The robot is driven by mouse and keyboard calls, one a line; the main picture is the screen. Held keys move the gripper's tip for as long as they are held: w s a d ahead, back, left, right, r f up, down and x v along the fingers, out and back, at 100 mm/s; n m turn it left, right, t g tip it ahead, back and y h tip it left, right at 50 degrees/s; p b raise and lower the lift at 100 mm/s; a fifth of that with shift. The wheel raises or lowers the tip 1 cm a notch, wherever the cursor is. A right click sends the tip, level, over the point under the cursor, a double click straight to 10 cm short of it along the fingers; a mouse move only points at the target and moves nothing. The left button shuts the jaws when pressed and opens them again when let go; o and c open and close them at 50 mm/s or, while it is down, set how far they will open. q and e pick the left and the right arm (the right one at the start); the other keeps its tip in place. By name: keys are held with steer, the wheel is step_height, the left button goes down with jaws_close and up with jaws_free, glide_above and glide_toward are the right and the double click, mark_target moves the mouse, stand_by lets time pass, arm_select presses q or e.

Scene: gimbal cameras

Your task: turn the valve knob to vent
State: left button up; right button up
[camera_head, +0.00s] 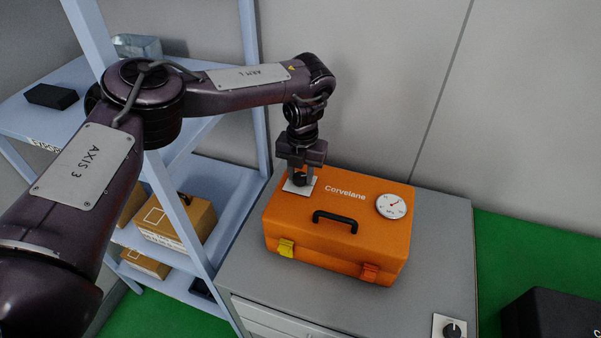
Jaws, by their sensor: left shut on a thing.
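An orange case (320,238) marked Corvelane sits on a grey cabinet. On its top left is a white plate (291,188) with a dark valve knob (300,181). My left gripper (300,179) points down from above and is shut on this knob. The fingers hide part of the knob and plate, so I cannot read the knob's setting or labels. A round white gauge (391,206) with a red needle sits at the case's top right. My right gripper is not in view.
The grey cabinet top (440,225) is clear right of the case. A second dark knob (452,329) on a white plate sits at its front right. A blue shelf (205,140) with boxes stands at left. A black box (550,317) is at lower right.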

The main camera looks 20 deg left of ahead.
mark_target(302, 177)
arm_select(q)
steer(key=m, duration=0.5)
steer(key=shift+m, duration=0.4)
stand_by(0.3)
steer(key=o, duration=1)
steer(key=shift+r+b, duration=0.25)
steer(key=shift+b, duration=0.15)
step_height(302, 177, up, 7)
steer(key=shift+d+f+b, duration=0.15)
steer(key=shift+f+b, duration=0.05)
steer(key=shift+b, duration=0.5)
steer(key=shift+s+r, duration=0.1)
steer(key=shift+r, duration=0.3)
